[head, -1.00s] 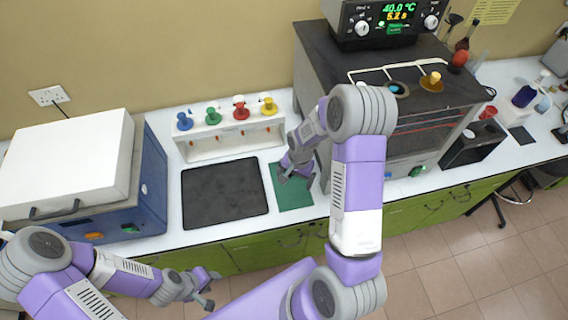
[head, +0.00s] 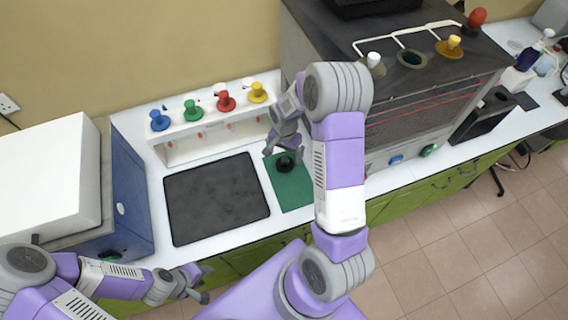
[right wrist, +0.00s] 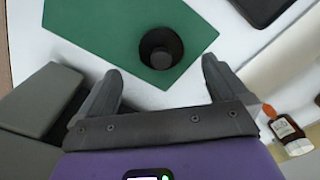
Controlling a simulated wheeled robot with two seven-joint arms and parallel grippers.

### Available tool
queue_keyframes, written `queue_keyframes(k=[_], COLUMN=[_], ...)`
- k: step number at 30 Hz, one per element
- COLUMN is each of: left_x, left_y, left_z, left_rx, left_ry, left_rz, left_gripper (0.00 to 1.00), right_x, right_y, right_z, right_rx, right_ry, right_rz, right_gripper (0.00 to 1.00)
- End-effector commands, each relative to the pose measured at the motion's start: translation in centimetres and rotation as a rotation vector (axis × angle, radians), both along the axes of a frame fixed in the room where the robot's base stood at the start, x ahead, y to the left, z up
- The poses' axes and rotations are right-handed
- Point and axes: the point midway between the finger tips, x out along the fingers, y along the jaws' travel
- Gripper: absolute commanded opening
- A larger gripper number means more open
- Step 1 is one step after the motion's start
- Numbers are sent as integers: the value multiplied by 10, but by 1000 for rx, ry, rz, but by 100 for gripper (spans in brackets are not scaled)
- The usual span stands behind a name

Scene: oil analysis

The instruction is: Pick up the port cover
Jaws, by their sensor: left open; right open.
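A black round port cover (head: 285,164) with a raised knob sits on the green mat (head: 295,192). It also shows in the right wrist view (right wrist: 160,48), near the mat's lower right edge. My right gripper (head: 283,152) is open and empty at the mat's far end, close to the cover. In the right wrist view its two fingers (right wrist: 162,70) are spread, and the cover lies ahead of the gap between them, not gripped. My left gripper (head: 204,284) is open and empty in front of the counter's edge.
A dark grey pad (head: 215,198) lies left of the mat. A white rack (head: 215,135) with colored knobs stands behind. The dark bath unit (head: 400,85) at right has an open port (head: 411,59) on top. A brown bottle (right wrist: 287,130) shows in the right wrist view.

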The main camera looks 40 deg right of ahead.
Motion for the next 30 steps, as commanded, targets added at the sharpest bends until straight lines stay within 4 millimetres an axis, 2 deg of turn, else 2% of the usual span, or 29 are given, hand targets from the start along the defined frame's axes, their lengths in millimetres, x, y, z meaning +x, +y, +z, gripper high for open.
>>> queue_keyframes(k=[11,20,23,30], left_x=[0,0,0,0], left_y=[0,0,0,0], left_z=[4,4,4,4], left_rx=[0,0,0,0], left_ry=[0,0,0,0], left_rz=[0,0,0,0], left_gripper=[43,43,43,43], right_x=[1,1,1,1], right_y=[-2,-2,-2,-2], right_z=[-51,-57,-57,-57], right_rx=[1,0,0,0], right_ry=[2,-1,-1,-1], right_rz=[0,1,1,1], right_gripper=[100,100,88,51])
